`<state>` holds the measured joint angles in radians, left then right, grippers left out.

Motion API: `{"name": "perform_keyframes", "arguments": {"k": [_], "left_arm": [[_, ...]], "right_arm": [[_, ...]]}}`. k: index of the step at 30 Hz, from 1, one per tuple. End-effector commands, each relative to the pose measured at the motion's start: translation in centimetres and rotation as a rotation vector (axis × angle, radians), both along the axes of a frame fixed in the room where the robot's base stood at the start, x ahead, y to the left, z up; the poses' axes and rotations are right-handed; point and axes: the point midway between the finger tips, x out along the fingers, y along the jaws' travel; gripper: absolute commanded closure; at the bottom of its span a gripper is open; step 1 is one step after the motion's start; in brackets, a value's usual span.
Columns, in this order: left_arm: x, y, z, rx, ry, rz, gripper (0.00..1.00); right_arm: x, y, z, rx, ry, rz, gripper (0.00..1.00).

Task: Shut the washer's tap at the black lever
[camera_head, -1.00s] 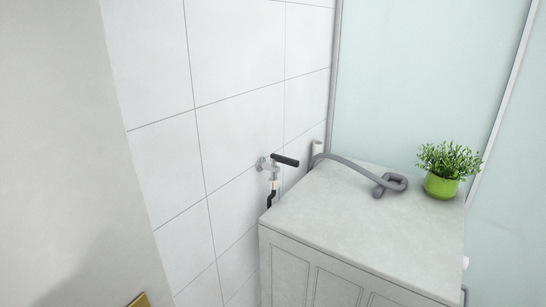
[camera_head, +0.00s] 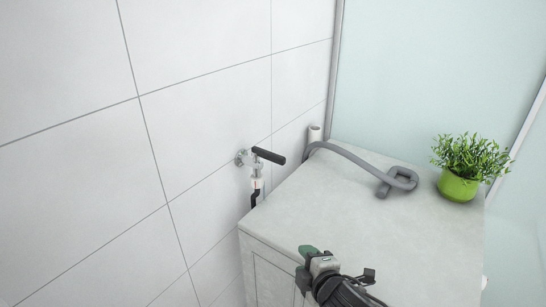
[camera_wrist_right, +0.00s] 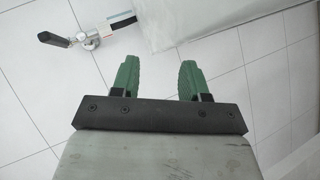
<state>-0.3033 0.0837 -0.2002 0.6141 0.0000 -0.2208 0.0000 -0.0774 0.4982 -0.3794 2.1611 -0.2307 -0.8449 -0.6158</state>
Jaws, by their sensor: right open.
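The tap sits on the tiled wall beside the cabinet-like washer unit (camera_head: 300,215), with a metal body (camera_head: 257,170) and a black hose running down from it. Its black lever (camera_head: 268,156) sticks out from the top, across the line of the hose. In the right wrist view the lever (camera_wrist_right: 53,39) and tap body (camera_wrist_right: 90,40) are at the upper left, beyond the fingers. My right gripper (camera_head: 304,265) is over the front of the unit's top, below and right of the tap. Its green fingers (camera_wrist_right: 158,68) are apart and empty. My left gripper is out of view.
A grey bent hose (camera_head: 345,155) lies on the unit's top, with a green potted plant (camera_head: 460,185) at the right. The tiled wall left of the tap is bare.

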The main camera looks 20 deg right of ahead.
Motion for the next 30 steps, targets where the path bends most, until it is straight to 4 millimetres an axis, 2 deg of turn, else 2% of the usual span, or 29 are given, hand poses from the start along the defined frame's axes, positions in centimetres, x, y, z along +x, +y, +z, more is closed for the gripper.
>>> {"name": "perform_keyframes", "arguments": {"k": [8,13,18,21,25,30], "left_arm": [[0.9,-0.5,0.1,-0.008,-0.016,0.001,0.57],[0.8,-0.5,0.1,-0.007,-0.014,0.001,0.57],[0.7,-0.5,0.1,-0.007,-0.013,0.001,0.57],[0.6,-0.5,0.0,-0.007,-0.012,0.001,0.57],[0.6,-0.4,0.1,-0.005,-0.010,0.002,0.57],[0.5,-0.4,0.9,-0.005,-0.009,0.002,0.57]], "right_arm": [[5.4,-0.2,4.2,-0.398,-0.289,0.240,0.55],[8.9,-1.1,7.9,-0.778,-0.526,0.422,0.55],[11.8,-3.8,11.8,-1.276,-0.771,0.621,0.55],[12.6,-5.5,13.2,-1.494,-0.862,0.707,0.55],[12.9,-6.6,13.9,-1.621,-0.913,0.762,0.55],[14.2,-5.6,14.2,-1.633,-0.923,0.768,0.55]]}}
